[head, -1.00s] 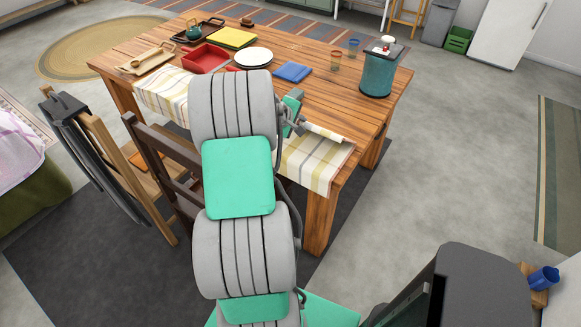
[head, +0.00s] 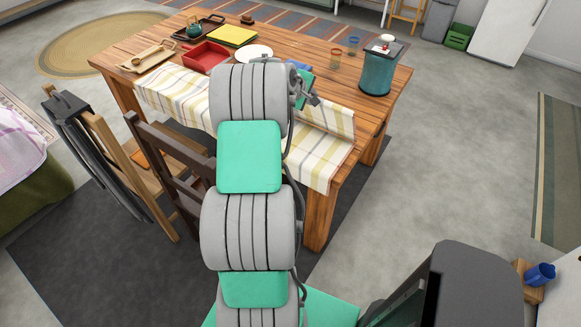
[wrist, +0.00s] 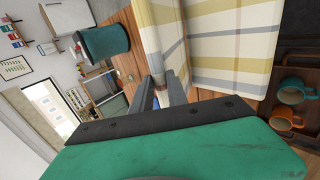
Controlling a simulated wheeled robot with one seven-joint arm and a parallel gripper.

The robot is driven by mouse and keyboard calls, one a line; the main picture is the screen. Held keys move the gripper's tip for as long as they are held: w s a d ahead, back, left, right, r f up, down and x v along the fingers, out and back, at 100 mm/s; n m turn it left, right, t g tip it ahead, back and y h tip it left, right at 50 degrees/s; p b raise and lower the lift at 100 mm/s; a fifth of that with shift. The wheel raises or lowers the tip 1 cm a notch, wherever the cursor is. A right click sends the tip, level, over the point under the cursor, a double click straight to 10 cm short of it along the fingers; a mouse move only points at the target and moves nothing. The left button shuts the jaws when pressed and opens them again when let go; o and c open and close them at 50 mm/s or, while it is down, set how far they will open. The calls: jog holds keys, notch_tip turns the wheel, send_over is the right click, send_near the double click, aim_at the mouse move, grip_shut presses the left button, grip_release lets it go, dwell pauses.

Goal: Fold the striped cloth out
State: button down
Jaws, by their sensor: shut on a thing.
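The striped cloth (head: 320,158), cream with yellow and grey stripes, lies along the near edge of the wooden table and hangs over it. Its left part (head: 172,92) shows left of my arm; the middle is hidden behind the arm. On the right, a layer of it rises from the table top toward my gripper (head: 314,100). In the wrist view, my gripper (wrist: 166,88) is shut on the cloth's edge, with the cloth (wrist: 215,45) stretching up and right from the fingers.
On the table (head: 350,85) stand a teal canister (head: 377,75) at the right, two cups, a white plate (head: 258,51), a red tray (head: 206,56) and a yellow item (head: 232,36). A blue cloth is mostly hidden behind my gripper. A chair (head: 175,165) stands at the near left.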

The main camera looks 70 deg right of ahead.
jog(key=s+d+r+p, duration=0.1)
jog(key=d+r, duration=0.1)
jog(key=d, duration=0.6)
jog(key=shift+s+d, duration=0.2)
jog(key=shift+d, duration=0.1)
jog(key=s+d+f+p, duration=0.1)
jog(key=d+p, duration=0.2)
jog(key=d, duration=0.6)
jog(key=shift+s+p, duration=0.2)
jog(key=shift+p, duration=0.2)
jog(key=c, duration=1.2)
grip_release()
jog(key=shift+r, duration=0.1)
jog(key=b+v, duration=0.2)
jog(key=v, duration=0.5)
